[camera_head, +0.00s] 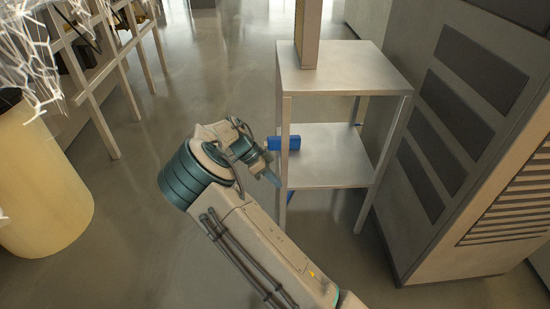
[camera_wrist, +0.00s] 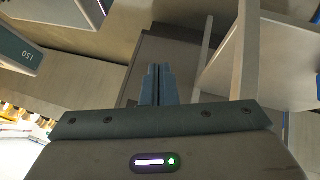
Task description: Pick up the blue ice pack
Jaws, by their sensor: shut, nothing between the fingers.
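The blue ice pack (camera_head: 295,142) lies at the left edge of the lower shelf of a small metal shelf unit (camera_head: 340,70). The unit's front-left leg crosses in front of part of it. My gripper (camera_head: 274,179) is to the left of that leg, lower in the picture than the ice pack and apart from it. In the wrist view my gripper's fingers (camera_wrist: 158,86) are together with nothing between them. I cannot make out the ice pack in the wrist view.
The upper shelf bears a tall tan box (camera_head: 307,35). A large vented cabinet (camera_head: 470,110) stands close on the right. A cream cylinder (camera_head: 40,180) with white mesh above it stands at left. A small blue patch (camera_head: 290,197) shows below the lower shelf. Floor between is clear.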

